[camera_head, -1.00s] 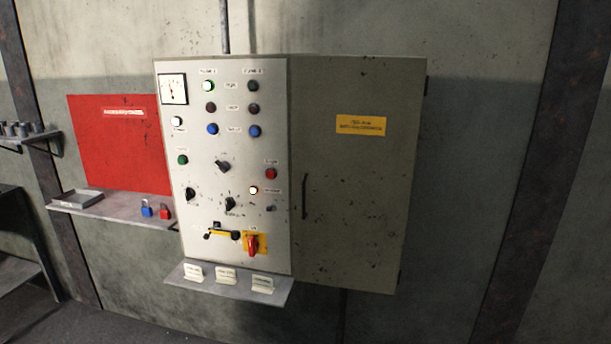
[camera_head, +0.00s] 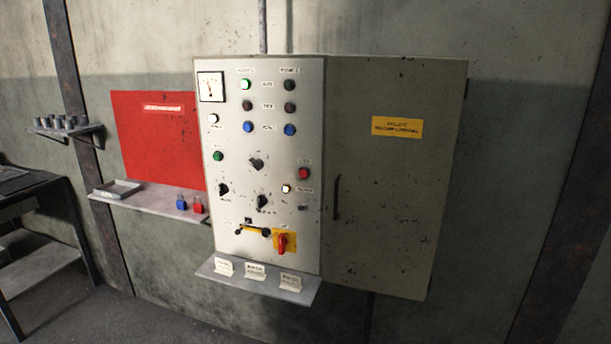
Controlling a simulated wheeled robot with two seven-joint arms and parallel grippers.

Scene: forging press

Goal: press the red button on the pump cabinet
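The pump cabinet (camera_head: 395,190) hangs on the wall, with a white control panel (camera_head: 235,180) on its left part and a closed grey door on its right. The red button (camera_head: 304,173) is at the panel's right side, under a small label. Below it is a lit white lamp (camera_head: 286,188). A green button (camera_head: 218,156) sits at the panel's left side. A red rotary switch (camera_head: 283,243) on a yellow plate is low on the panel. Neither of my grippers is in view.
A small ledge with white cards (camera_head: 258,281) juts out below the panel. Left of the cabinet, a wall shelf (camera_head: 150,202) holds a tray and blue and red padlocks under a red board (camera_head: 157,138). A table (camera_head: 35,240) stands at far left. Nothing blocks the panel.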

